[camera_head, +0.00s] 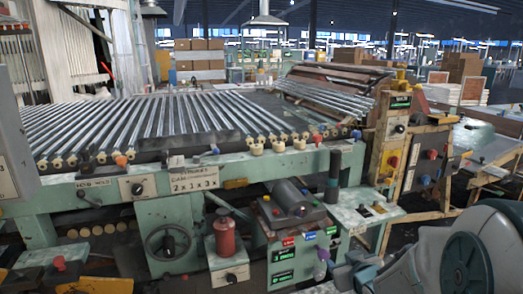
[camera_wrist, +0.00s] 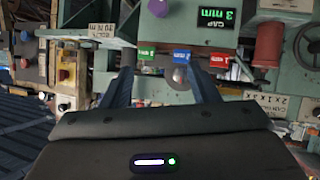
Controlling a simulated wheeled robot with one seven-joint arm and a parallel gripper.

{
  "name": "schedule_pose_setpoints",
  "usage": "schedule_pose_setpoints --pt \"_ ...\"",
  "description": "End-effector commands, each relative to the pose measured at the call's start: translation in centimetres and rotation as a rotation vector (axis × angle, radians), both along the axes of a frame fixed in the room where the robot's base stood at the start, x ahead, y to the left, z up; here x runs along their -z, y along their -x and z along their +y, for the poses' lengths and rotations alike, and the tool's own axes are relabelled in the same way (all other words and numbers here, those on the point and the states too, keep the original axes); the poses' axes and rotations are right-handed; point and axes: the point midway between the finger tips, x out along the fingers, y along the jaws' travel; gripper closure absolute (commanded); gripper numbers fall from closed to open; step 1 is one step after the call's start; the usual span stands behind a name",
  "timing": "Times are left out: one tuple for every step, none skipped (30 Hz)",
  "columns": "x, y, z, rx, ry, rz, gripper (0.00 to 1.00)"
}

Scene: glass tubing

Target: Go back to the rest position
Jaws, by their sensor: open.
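My gripper (camera_wrist: 162,78) shows in the wrist view as two blue-grey fingers, spread apart with nothing between them. It points toward the front of a green machine. A control box (camera_head: 290,245) with coloured labels and a green-lit display stands at this machine's front. The same display shows in the wrist view (camera_wrist: 222,15), beyond the fingers. In the head view my grey arm fills the lower right corner and reaches toward the control box. The fingertips are hard to make out there.
A rack of glass tubes (camera_head: 170,122) lies along the machine's top. A red cylinder (camera_head: 225,236) and a handwheel (camera_head: 167,243) are at its front. A worn yellow control post (camera_head: 400,140) and a side table (camera_head: 480,140) stand to the right.

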Motion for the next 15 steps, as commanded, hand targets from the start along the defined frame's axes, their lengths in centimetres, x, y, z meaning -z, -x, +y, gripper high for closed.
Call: schedule_pose_setpoints --pt "-3.0 0.5 0.2 0.026 0.032 0.047 0.45" --pt "-3.8 0.9 0.1 0.046 0.046 0.078 0.45" --pt "-4.8 1.5 0.0 0.073 0.061 0.120 0.45" --pt "-5.7 2.0 0.0 0.093 0.071 0.150 0.45" --pt "-6.5 2.6 0.0 0.113 0.078 0.179 0.45" --pt "-7.7 3.4 0.0 0.138 0.086 0.219 0.45" --pt "-8.6 4.0 0.0 0.156 0.089 0.248 0.45" --pt "-9.5 4.7 0.1 0.175 0.091 0.277 0.45" --pt "-10.8 5.6 0.3 0.196 0.089 0.314 0.45" --pt "-11.7 6.3 0.4 0.210 0.087 0.345 0.45" --pt "-12.6 7.1 0.7 0.224 0.082 0.373 0.45" --pt "-13.9 8.2 1.0 0.240 0.072 0.412 0.45" --pt "-14.8 9.0 1.3 0.251 0.062 0.442 0.45" --pt "-15.8 9.8 1.7 0.258 0.053 0.472 0.45" --pt "-17.0 11.0 2.1 0.267 0.037 0.512 0.45"
